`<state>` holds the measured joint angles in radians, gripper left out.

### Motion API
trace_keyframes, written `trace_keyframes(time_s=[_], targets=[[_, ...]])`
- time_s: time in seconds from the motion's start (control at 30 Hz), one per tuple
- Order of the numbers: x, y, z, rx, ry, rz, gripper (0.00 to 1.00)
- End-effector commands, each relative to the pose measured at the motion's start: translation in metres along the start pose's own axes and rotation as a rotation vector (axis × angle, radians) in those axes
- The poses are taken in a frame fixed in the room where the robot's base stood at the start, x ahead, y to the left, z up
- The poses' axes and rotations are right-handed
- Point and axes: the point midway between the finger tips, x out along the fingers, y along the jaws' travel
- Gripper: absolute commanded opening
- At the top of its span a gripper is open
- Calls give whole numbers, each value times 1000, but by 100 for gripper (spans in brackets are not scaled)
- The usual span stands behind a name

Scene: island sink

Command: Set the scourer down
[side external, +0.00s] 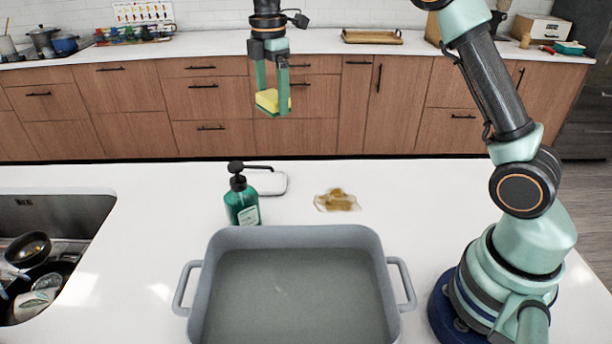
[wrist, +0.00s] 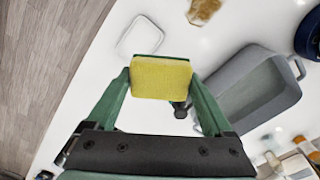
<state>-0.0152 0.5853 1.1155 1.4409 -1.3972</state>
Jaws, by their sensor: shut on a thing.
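The scourer (side external: 270,101) is a yellow sponge with a green layer. My gripper (side external: 271,104) is shut on it and holds it up in the air, well above the white counter (side external: 400,195). In the wrist view the scourer (wrist: 161,78) sits between the two green fingers of my gripper (wrist: 160,85), its yellow face toward the camera. A white-rimmed flat dish (side external: 270,184) lies on the counter behind the soap bottle, partly hidden by it. The wrist view shows this dish (wrist: 139,38) empty, just beyond the scourer.
A green soap bottle (side external: 242,200) with a black pump stands beside the dish. A brown stain (side external: 338,200) lies to its right. A large grey basin (side external: 294,236) stands in front. A sink (side external: 50,218) with dishes is at left.

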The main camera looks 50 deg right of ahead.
Motion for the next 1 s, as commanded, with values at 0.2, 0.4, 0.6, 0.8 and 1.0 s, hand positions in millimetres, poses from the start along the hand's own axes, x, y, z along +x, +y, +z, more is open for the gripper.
trace_keyframes(time_s=[0.2, 0.4, 0.6, 0.8, 1.0], targets=[[-5, -36, 9, 406, 1, 2, 34], [-4, -71, 16, 778, 1, 2, 34], [1, -105, 24, 1120, 1, 1, 34], [7, -128, 28, 1340, 1, 1, 34], [18, -141, 30, 1414, -2, -2, 34]])
